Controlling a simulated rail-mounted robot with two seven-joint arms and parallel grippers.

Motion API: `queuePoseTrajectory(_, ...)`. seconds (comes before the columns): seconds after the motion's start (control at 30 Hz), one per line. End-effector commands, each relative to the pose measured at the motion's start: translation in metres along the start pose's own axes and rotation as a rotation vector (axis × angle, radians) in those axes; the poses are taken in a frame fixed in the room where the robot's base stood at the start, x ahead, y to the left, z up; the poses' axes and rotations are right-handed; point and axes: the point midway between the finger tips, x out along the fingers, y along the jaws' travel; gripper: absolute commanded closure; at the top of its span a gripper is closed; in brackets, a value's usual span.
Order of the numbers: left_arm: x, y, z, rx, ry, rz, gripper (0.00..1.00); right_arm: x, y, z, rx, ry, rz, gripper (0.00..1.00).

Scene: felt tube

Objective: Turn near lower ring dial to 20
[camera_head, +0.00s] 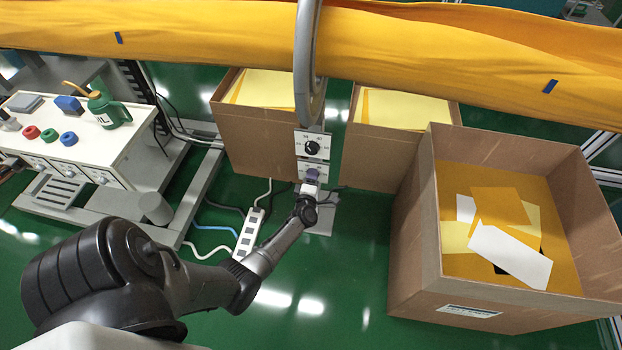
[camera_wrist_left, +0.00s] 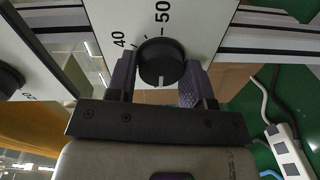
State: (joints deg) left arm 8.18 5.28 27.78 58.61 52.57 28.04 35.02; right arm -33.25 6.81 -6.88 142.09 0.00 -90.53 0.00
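The near lower ring dial (camera_wrist_left: 160,62) is a black round knob on a white panel with the numbers 40 and 50 showing. Its white mark points down in the left wrist view. My left gripper (camera_wrist_left: 161,72) has one purple-padded finger on each side of the knob, with no clear gap to it. In the head view the left gripper (camera_head: 311,176) covers this dial at the lower panel (camera_head: 322,167). The black upper dial (camera_head: 312,148) sits on the panel just above. My right gripper is out of view.
The grey ring (camera_head: 307,60) rises over the panels around the yellow felt tube (camera_head: 210,38). Boxes with sheets stand behind, and a large open box (camera_head: 415,230) is at right. A power strip (camera_head: 249,232) lies left of the panels; a workbench (camera_head: 75,150) is farther left.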

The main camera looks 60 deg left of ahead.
Motion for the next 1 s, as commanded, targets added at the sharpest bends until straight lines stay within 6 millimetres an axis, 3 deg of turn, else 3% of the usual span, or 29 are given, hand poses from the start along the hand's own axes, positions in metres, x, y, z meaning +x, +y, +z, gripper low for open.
queuePoseTrajectory(0.23,0.000,0.000,0.000,0.001,0.000,0.000,0.29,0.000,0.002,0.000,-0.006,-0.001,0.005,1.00)
queuePoseTrajectory(0.57,-0.005,0.001,0.000,0.002,-0.001,-0.001,0.29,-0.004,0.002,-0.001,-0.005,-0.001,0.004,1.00)
queuePoseTrajectory(0.73,-0.029,0.004,-0.001,0.003,0.000,-0.003,0.29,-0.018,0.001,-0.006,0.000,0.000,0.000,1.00)
queuePoseTrajectory(1.0,-0.084,0.003,-0.001,0.002,-0.001,-0.003,0.29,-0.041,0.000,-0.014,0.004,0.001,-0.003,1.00)
